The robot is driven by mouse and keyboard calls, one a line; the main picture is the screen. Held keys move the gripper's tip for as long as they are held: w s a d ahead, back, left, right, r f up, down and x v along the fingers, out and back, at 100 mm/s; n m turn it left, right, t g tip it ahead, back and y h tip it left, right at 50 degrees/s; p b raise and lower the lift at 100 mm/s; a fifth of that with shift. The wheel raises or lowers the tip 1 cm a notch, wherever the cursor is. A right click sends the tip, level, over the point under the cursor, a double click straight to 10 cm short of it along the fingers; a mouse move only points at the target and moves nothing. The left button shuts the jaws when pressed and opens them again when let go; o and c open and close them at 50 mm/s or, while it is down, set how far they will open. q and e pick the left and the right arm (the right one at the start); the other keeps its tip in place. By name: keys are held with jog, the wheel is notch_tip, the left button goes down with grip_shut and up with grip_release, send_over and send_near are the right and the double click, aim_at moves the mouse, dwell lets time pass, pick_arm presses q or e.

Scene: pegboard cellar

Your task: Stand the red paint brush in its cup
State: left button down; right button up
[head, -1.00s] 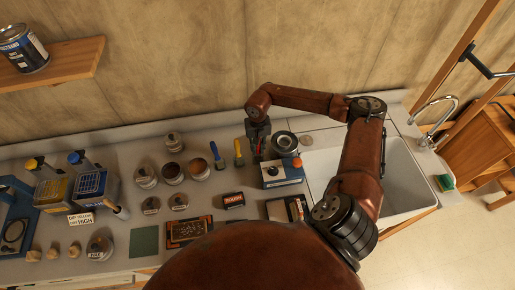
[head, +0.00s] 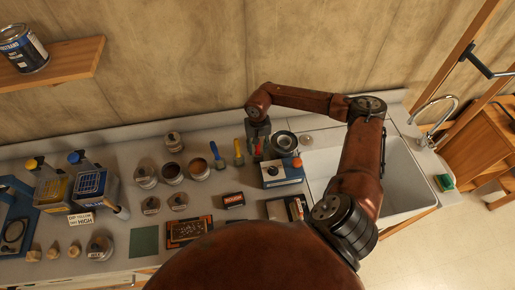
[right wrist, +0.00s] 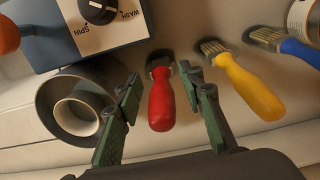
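The red paint brush (right wrist: 161,100) shows in the right wrist view with its red handle toward the camera and its dark head farther off. It also shows in the head view (head: 258,151), partly hidden by my right gripper (head: 257,146). In the right wrist view the green fingers of my right gripper (right wrist: 160,78) are spread, one on each side of the brush, with small gaps showing. Several cups and cans stand on the counter, among them an open round container (head: 199,168); I cannot tell which is the brush's cup. My left gripper is out of view.
A yellow brush (right wrist: 250,88) and a blue brush (right wrist: 300,50) are right of the red one in the wrist view. A grey round vessel (right wrist: 50,108) and a blue-and-white wash/spin box (right wrist: 85,35) are close on the left. The sink (head: 400,185) is at the right.

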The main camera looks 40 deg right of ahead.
notch_tip(320, 180, up, 12)
jog(key=shift+w+d, duration=0.1)
jog(key=shift+w, duration=0.05)
dwell(0.3)
dwell(0.6)
